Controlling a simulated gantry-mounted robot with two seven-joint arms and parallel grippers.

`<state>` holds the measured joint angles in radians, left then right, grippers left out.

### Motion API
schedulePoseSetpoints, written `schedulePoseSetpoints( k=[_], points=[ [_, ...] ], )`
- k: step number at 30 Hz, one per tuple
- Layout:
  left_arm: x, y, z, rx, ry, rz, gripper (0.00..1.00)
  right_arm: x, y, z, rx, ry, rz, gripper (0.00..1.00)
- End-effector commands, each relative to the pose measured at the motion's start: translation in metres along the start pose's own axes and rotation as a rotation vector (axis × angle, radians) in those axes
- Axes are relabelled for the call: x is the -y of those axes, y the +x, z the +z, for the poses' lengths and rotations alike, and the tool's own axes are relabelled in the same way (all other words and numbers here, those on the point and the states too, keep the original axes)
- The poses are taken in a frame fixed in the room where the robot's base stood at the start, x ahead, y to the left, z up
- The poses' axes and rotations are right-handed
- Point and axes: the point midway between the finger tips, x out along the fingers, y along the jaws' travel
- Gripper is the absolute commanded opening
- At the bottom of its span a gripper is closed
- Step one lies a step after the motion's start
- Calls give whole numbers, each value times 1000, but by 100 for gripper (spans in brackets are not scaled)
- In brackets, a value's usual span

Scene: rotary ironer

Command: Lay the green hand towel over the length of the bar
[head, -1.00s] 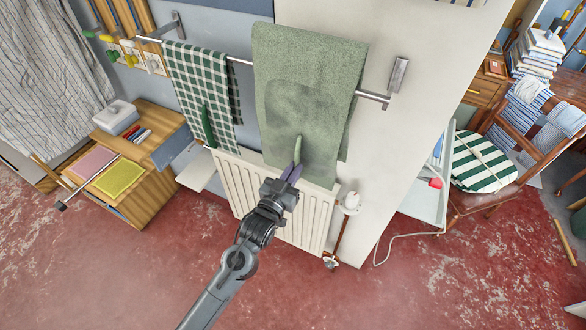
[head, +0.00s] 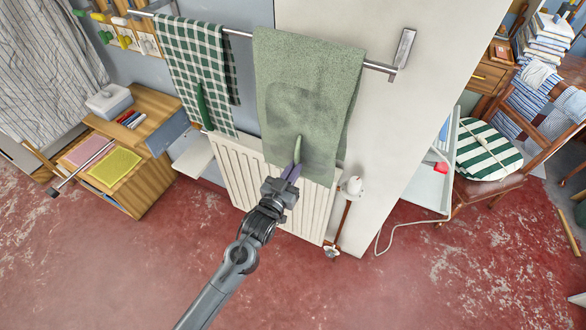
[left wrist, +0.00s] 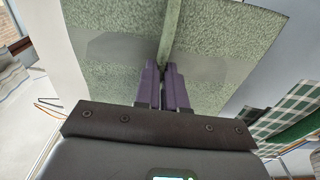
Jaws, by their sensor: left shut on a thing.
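The green hand towel (head: 308,65) hangs over the right part of the metal bar (head: 240,34), its front face hanging down, with a darker patch lower on it. My left gripper (head: 293,168) is at the lower front of the towel, its purple fingers shut on a pinched fold. In the left wrist view the towel (left wrist: 210,35) fills the upper middle, and the fold stands up between the fingers of the gripper (left wrist: 163,72). The back of the towel is hidden. My right gripper is not in view.
A green checked cloth (head: 195,60) hangs on the bar left of the towel. A white radiator (head: 240,175) stands below. The bar's right bracket (head: 403,50) is on the wall. A wooden cabinet (head: 150,185) stands left, a chair (head: 490,185) right. Red floor in front is open.

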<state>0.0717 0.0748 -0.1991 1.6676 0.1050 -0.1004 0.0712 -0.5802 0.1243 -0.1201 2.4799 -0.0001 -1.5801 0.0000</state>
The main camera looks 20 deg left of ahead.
Motion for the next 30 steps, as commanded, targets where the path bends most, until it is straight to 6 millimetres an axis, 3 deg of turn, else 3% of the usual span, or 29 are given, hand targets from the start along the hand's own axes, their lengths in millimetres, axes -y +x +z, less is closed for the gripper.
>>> schedulePoseSetpoints(
  k=[30],
  points=[
    [0, 0, 9, -3, 0, 0, 0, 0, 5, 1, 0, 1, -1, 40]
  ],
)
